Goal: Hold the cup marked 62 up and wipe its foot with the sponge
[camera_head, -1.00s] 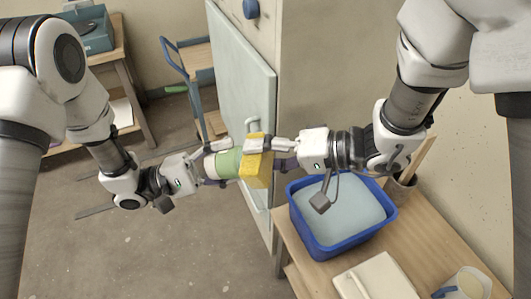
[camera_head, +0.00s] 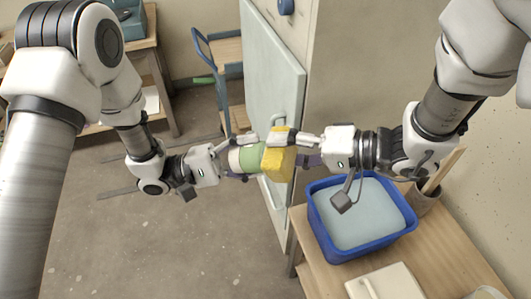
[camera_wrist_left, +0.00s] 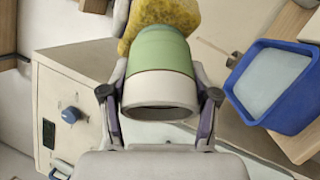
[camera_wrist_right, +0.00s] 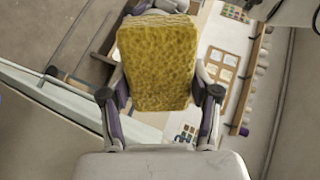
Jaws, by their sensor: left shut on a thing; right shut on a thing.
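The cup (camera_head: 246,160), cream toward the rim and green toward the foot, lies sideways in the air. My left gripper (camera_head: 240,163) is shut around it, and its open mouth faces that gripper's palm in the left wrist view (camera_wrist_left: 160,95). The yellow sponge (camera_head: 279,163) is at the foot end of the cup, seemingly touching it, and hides the foot. My right gripper (camera_head: 290,148) is shut on the sponge, which fills the space between its fingers in the right wrist view (camera_wrist_right: 158,62). No number shows on the cup.
A blue tub (camera_head: 318,235) with pale contents stands on a wooden table (camera_head: 430,262) at the right, below my right arm. A holder with sticks (camera_head: 425,197) and a pale slab (camera_head: 385,284) are beside it. A pale cabinet door (camera_head: 270,80) is behind the cup. Open floor lies at left.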

